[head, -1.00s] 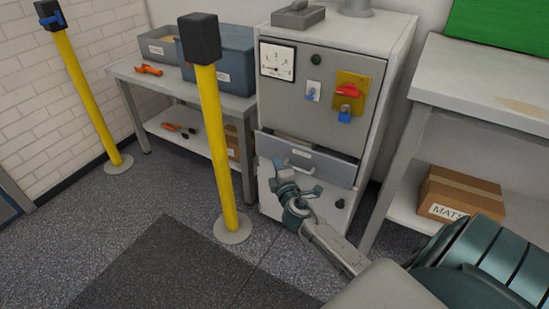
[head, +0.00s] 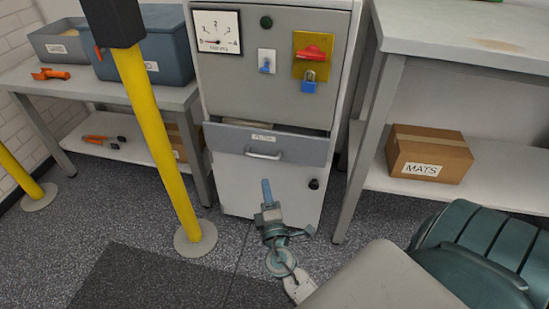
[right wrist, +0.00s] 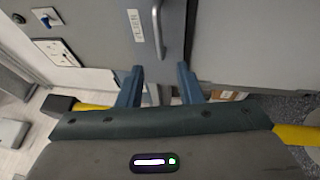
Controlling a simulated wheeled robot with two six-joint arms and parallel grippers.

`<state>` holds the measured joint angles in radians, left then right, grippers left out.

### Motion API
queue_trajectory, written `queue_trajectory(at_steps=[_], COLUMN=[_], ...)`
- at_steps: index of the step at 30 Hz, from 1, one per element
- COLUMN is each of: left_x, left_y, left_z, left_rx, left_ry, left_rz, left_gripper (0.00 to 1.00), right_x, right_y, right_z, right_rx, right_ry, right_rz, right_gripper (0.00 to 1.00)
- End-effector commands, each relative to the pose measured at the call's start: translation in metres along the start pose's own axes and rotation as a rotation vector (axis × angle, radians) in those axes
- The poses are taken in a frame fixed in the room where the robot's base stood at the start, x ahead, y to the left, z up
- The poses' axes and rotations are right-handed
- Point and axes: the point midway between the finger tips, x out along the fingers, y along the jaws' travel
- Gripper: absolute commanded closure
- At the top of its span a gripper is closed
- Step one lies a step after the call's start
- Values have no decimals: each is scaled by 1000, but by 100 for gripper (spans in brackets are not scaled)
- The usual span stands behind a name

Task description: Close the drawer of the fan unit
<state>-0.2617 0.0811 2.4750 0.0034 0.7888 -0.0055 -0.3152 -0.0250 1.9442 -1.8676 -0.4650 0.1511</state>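The fan unit (head: 275,85) is a grey cabinet. Its drawer (head: 290,149) stands partly open, its front sticking out with a dark gap along the top. The drawer front has a white label and a metal bar handle (head: 263,156). My right gripper (head: 267,186) is just below the handle in the head view. In the right wrist view its two blue fingers (right wrist: 159,76) are spread and empty. The handle (right wrist: 157,30) shows ahead of and between them there; contact is not visible. My left gripper is not in view.
A yellow post (head: 158,140) on a round base stands left of the cabinet. A bench (head: 450,50) with a box labelled MATS (head: 428,153) on its lower shelf stands at right. A table (head: 60,85) with bins stands at left.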

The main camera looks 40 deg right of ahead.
Motion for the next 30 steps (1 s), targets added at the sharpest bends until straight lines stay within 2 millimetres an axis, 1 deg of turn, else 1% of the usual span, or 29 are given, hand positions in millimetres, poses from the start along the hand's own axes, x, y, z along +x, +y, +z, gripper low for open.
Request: queue_trajectory(at_steps=[2, 5, 8, 15, 18, 21, 25, 30], left_x=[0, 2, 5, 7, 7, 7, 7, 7], left_y=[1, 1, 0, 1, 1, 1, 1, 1], left_z=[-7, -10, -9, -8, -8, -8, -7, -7], left_rx=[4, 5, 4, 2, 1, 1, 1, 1], left_ry=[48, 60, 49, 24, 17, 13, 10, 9], left_rz=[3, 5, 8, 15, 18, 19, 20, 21], left_gripper=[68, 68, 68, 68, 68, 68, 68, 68], right_x=[-4, 3, 18, 64, 81, 92, 101, 103], right_y=[-2, 1, 3, 2, 2, 1, 1, 0], right_z=[-2, -3, -3, -3, -2, -3, -2, -2], right_rx=[-4, -7, -8, -8, -8, -8, -8, -8], right_ry=[-2, -1, -2, -1, -2, -1, -2, -2], right_rz=[5, 10, 11, 11, 10, 9, 9, 8], right_gripper=[67, 67, 67, 67, 67, 67, 67, 67])
